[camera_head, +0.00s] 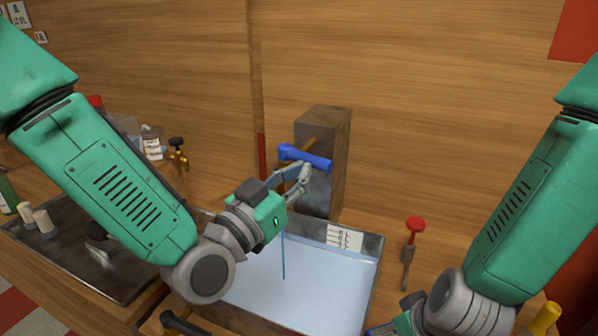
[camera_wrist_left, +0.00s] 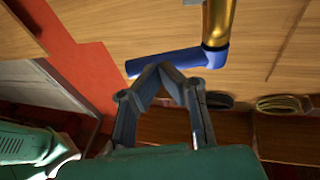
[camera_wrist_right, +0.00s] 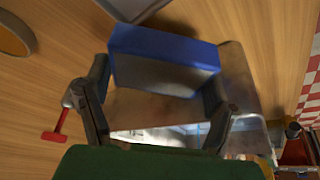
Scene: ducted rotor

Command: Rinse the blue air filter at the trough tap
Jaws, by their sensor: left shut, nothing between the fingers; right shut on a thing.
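The tap's blue lever (camera_head: 306,158) sits on a brass pipe in front of a brown post. My left gripper (camera_head: 303,174) is shut and empty, with its fingertips right at the lever; the left wrist view shows them against the lever's (camera_wrist_left: 172,63) lower edge, though contact is unclear. A thin blue stream of water (camera_head: 283,258) falls into the pale trough (camera_head: 374,268). My right gripper (camera_wrist_right: 160,88) is shut on the blue air filter (camera_wrist_right: 165,47), a block with a grey face.
A red-handled tool (camera_head: 413,230) lies on the wooden bench right of the trough. A dark metal tray (camera_head: 85,275) is on the left, with bottles and a brass tap (camera_head: 178,155) behind it. A yellow handle (camera_head: 546,316) shows at bottom right.

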